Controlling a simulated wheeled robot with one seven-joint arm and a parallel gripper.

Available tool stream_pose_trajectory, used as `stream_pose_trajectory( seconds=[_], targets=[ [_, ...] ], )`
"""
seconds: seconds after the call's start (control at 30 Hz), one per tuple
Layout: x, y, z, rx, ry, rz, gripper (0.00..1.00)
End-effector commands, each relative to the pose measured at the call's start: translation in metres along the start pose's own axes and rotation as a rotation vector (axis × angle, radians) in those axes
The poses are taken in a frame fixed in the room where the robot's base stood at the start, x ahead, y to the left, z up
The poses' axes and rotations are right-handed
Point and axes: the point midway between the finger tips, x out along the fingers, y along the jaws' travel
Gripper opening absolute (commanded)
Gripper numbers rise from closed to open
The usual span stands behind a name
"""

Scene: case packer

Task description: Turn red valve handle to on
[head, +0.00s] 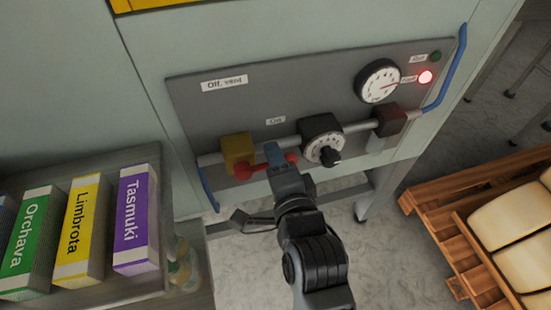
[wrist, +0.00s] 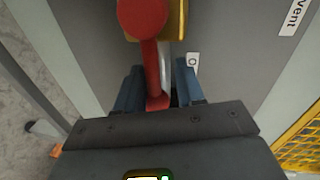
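The red valve handle (head: 256,169) has its round hub in front of a yellow valve body (head: 237,151) on the grey panel. Its lever reaches right, roughly along the pipe. In the wrist view the red handle (wrist: 150,60) runs down from its hub to between the blue fingers. My gripper (head: 273,154) is at the lever; in the wrist view my gripper (wrist: 158,88) is open, with a finger on each side and gaps beside the lever. An "On" label (head: 276,119) is above the pipe and an "Off, vent" label (head: 224,83) is at upper left.
A gauge (head: 379,81) and a lit red lamp (head: 425,77) are at upper right. Boxes stand on a shelf (head: 140,288) at left; a pallet (head: 440,192) is at right.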

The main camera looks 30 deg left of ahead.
Motion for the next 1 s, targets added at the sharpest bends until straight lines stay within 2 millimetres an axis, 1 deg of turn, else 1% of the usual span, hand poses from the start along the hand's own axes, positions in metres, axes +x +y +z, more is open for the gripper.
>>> stream_pose_trajectory(
  seconds=[0.3, 0.4, 0.5, 0.63, 1.0],
  targets=[
    [-0.048, 0.002, 0.0, 0.003, 0.002, 0.002, 0.38],
    [-0.061, 0.002, -0.001, 0.002, 0.002, 0.002, 0.38],
    [-0.07, 0.001, -0.001, 0.001, 0.002, 0.001, 0.38],
    [-0.075, 0.001, -0.001, 0.001, 0.001, 0.001, 0.38],
    [-0.074, 0.001, -0.001, 0.0, 0.001, 0.001, 0.38]
  ],
)
